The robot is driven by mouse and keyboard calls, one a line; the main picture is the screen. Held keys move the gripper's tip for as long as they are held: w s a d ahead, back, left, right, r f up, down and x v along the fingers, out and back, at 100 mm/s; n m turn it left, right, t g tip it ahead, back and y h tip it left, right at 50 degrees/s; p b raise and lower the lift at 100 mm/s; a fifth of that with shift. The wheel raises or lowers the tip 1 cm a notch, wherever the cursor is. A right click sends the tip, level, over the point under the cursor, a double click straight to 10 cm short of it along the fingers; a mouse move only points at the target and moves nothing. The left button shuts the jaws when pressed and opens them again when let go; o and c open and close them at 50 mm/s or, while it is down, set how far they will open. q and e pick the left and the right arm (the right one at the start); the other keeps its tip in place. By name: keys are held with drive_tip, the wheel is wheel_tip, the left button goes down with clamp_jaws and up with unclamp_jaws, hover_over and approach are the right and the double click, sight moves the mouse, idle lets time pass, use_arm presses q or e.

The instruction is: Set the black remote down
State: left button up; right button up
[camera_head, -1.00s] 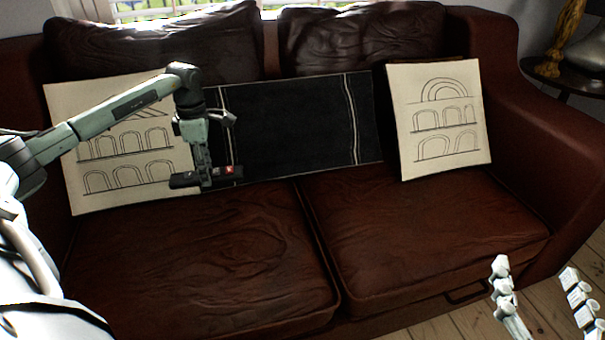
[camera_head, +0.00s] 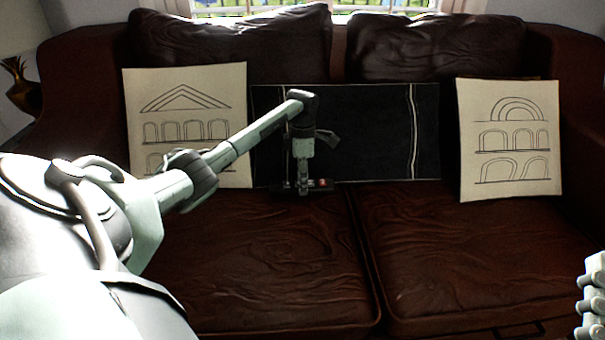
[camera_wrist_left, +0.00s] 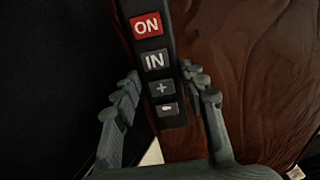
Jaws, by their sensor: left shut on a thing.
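The black remote (camera_wrist_left: 152,60) has a red ON button, an IN button and further buttons below, seen close up in the left wrist view. My left gripper (camera_wrist_left: 161,86) is shut on it, with a finger along each side. In the head view the gripper (camera_head: 303,182) points down in front of the black cushion, and the dark remote (camera_head: 319,184) lies across below it, low near the back of the left seat. I cannot tell whether the remote touches the seat. Part of my right gripper (camera_head: 592,295) shows at the right edge, the rest cut off.
The brown leather sofa (camera_head: 270,265) has two seat cushions with clear room. A black cushion (camera_head: 370,130) with pale stripes leans at the back, between two cream cushions with arch drawings, left (camera_head: 190,100) and right (camera_head: 510,110). A dark vase (camera_head: 22,88) stands far left.

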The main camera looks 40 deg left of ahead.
use_arm(q)
drive_tip(key=shift+f, duration=0.8)
use_arm(e)
drive_tip(key=shift+d+r+t, duration=0.1)
drive_tip(key=shift+r+t, duration=0.2)
use_arm(q)
drive_tip(key=shift+f, duration=0.1)
drive_tip(key=o, duration=0.9)
use_arm(e)
drive_tip(key=shift+s+r, duration=0.1)
drive_tip(key=shift+r, duration=0.05)
use_arm(q)
drive_tip(key=shift+o, duration=0.2)
drive_tip(key=shift+r, duration=0.2)
wheel_tip(320, 180, up, 12)
drive_tip(key=p, duration=0.1)
drive_tip(key=shift+f+p, duration=0.15)
drive_tip(key=shift+p, duration=0.15)
use_arm(e)
wheel_tip(320, 180, down, 7)
drive_tip(key=w+d+g+h, duration=0.1)
drive_tip(key=w+g, duration=0.1)
drive_tip(key=g, duration=0.1)
drive_tip(key=shift+g+h, duration=0.3)
drive_tip(key=shift+h, duration=0.1)
